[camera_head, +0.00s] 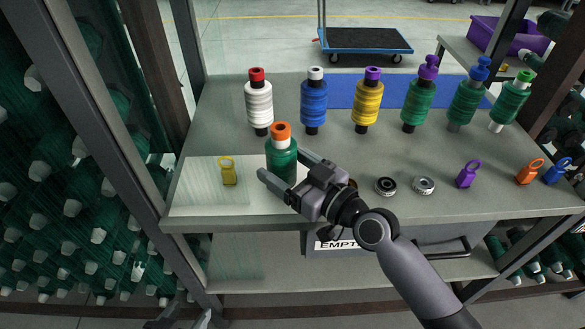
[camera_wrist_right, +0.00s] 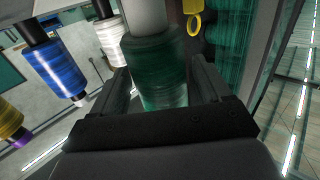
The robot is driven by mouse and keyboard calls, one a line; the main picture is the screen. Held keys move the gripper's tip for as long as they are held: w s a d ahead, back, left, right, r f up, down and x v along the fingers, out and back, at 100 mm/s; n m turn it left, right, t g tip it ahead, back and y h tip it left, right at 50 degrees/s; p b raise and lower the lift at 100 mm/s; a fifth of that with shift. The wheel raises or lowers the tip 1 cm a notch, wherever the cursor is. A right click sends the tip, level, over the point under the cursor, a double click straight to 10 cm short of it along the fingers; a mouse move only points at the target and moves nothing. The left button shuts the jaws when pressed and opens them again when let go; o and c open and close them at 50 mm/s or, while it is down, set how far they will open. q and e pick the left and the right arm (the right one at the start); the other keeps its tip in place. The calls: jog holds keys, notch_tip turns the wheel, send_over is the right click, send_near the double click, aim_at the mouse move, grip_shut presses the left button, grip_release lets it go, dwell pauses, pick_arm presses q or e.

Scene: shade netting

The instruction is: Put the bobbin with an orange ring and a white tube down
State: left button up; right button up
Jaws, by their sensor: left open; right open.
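The bobbin with green thread and an orange ring (camera_head: 281,150) is upright over the pale panel at the left of the table. Its lower end is hidden behind a finger in the head view. The right wrist view shows its green thread (camera_wrist_right: 158,75) and white tube (camera_wrist_right: 147,16); the orange ring is hidden there. My right gripper (camera_head: 285,172) is open, with one finger on each side of the bobbin. The fingers also show in the right wrist view (camera_wrist_right: 160,90). I cannot tell whether the bobbin touches the panel.
Several bobbins stand in a back row, from a white one (camera_head: 259,103) to a green one (camera_head: 510,102). A yellow tag (camera_head: 228,171) lies left of the bobbin. Two round parts (camera_head: 386,186) and a purple tag (camera_head: 467,174) lie right of my gripper. Posts flank the table.

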jog(key=shift+r, duration=0.25)
jog(key=b+v, duration=0.1)
jog(key=v, duration=1.1)
